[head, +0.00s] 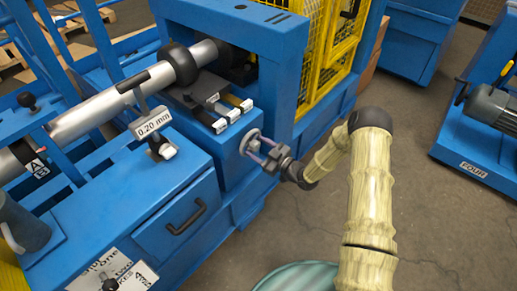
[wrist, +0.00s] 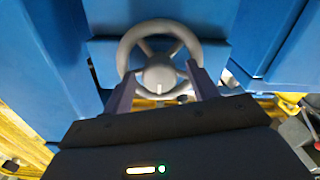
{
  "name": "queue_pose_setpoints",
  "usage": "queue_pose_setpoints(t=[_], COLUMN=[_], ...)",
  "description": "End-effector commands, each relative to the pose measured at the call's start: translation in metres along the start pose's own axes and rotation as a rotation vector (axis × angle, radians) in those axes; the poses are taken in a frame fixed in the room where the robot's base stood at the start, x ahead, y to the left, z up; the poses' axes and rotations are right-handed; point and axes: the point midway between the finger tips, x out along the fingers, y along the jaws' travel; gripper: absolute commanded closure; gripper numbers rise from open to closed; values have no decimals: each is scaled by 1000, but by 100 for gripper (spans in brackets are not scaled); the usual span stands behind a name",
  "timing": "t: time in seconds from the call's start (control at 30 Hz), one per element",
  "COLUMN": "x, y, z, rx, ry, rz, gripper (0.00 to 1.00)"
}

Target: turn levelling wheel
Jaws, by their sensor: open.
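The levelling wheel (wrist: 160,38) is a grey handwheel with spokes and a round hub, mounted on a blue face of the machine. In the head view the wheel (head: 249,142) shows small, on the right end of the blue machine bed. My gripper (wrist: 160,85) is in front of the wheel, its two fingers apart and pointing at it. The fingertips overlap the lower part of the rim on either side of the hub; I cannot tell whether they touch it. In the head view my gripper (head: 262,150) is at the wheel, with the arm reaching in from the right.
A metal shaft (head: 105,105) with a 0.20 mm sign (head: 153,122) lies along the blue machine. A drawer (head: 180,217) is left of the wheel. A yellow mesh guard (head: 325,50) stands behind. Grey floor (head: 300,215) is open to the right, before another blue machine (head: 470,140).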

Motion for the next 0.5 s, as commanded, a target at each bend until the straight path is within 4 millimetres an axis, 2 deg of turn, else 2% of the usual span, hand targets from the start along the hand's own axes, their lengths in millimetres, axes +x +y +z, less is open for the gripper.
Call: queue_pose_setpoints(t=[0.3,0.5], x=[3,3], y=[0,0], z=[0,0], rx=[1,1], ry=[0,0], rz=[0,0], gripper=[43,82])
